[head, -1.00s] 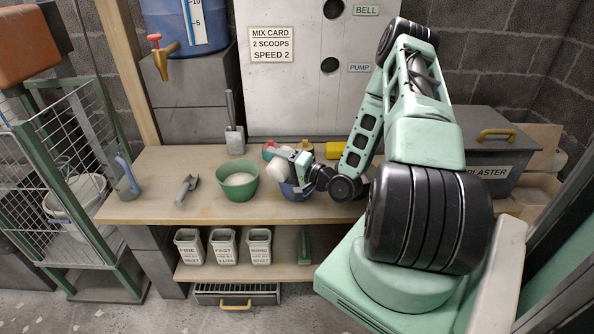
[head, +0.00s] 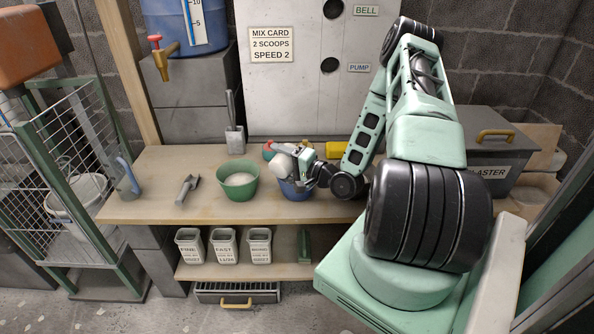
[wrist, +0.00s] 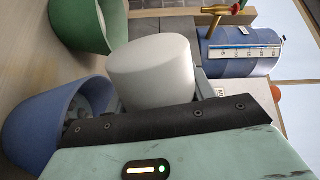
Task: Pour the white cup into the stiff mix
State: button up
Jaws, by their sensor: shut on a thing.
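The white cup (head: 281,166) is in my gripper (head: 291,152), above the blue bowl (head: 298,191) on the bench. The cup looks tilted; its mouth faces away in the wrist view, where the cup (wrist: 153,72) shows its plain side between the fingers (wrist: 165,98). I see no stream from it. The blue bowl (wrist: 45,118) shows at the left of the wrist view with a little grey inside; its contents are mostly hidden. The green bowl (head: 238,192) stands to the left and holds a pale mix (head: 239,180). I cannot tell which bowl holds the stiff mix.
A scoop (head: 187,189) lies left of the green bowl. A red-topped item (head: 268,152) and a yellow block (head: 337,151) stand behind the cup. Several labelled tins (head: 223,247) stand on the lower shelf. The bench's left front (head: 150,205) is clear.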

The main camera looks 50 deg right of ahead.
jog(key=shift+w+d+r+m+p, duration=0.1)
jog(key=shift+d+r+m+p, duration=0.2)
jog(key=shift+m+p, duration=0.45)
jog(key=shift+s+d+r+m+p, duration=0.15)
jog(key=shift+d+m+p, duration=0.2)
jog(key=shift+m, duration=0.7)
jog(key=shift+w+d+r+m+p, duration=0.15)
jog(key=shift+d+r+m+p, duration=0.1)
jog(key=shift+m+p, duration=0.55)
dwell(2.2)
jog(key=shift+d+f+m+b, duration=0.35)
jog(key=shift+f+m, duration=0.3)
jog(key=shift+m, duration=0.25)
dwell(0.6)
jog(key=shift+d+r+m, duration=0.1)
jog(key=shift+d+m, duration=0.1)
jog(key=shift+m, duration=0.5)
dwell(0.4)
